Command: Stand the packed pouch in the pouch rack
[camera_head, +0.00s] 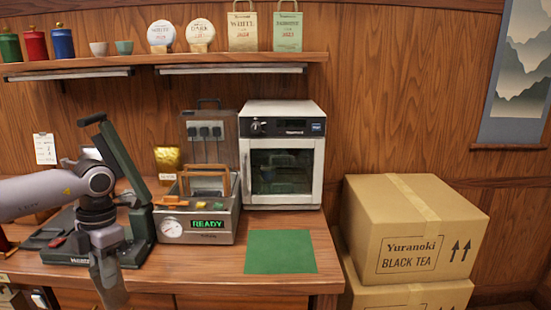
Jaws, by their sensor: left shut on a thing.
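A shiny gold pouch (167,158) stands upright at the back of the counter, behind the READY machine. A small white label shows at its foot; the rack under it is mostly hidden, so I cannot tell how the pouch is seated. My left arm comes in from the left, and its wrist bends down in front of the press. My left gripper (108,272) points down near the counter's front edge. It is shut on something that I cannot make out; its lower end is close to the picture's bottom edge. My right gripper is not in view.
The READY machine (200,224) and a white oven (283,155) stand on the counter. The press with its raised green lever (122,155) is partly behind my arm. A green mat (280,252) lies bare at the right. Cartons (415,230) stand beside the counter.

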